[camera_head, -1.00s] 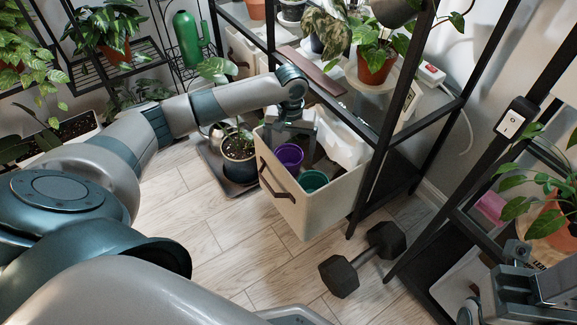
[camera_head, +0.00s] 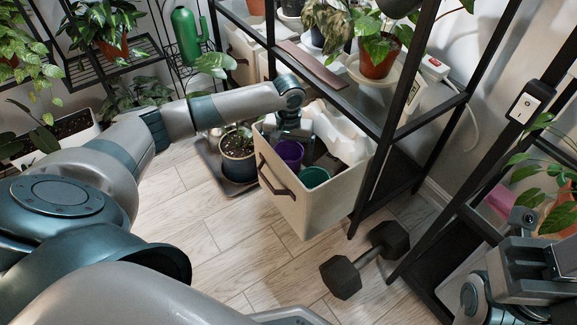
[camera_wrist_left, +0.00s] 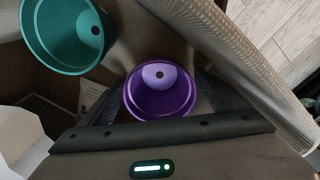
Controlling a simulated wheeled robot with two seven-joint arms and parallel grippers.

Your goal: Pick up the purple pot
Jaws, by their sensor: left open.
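The purple pot (camera_head: 290,153) stands in the open beige fabric bin (camera_head: 315,205), close to its left wall. In the left wrist view the empty purple pot (camera_wrist_left: 160,97) shows its inside and a drain hole. My left gripper (camera_head: 290,140) is lowered into the bin at the pot, partly hiding it. In the left wrist view its dark open fingers (camera_wrist_left: 160,108) lie on both sides of the pot; contact cannot be told. My right gripper (camera_head: 520,262) is at the lower right, away from the bin; its fingertips are not clear.
A teal pot (camera_head: 314,178) is beside the purple one in the bin, with white packing (camera_head: 340,130) behind. A black shelf (camera_head: 385,130) rises right of the bin. A potted plant (camera_head: 238,155) stands left, a dumbbell (camera_head: 365,260) on the floor in front.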

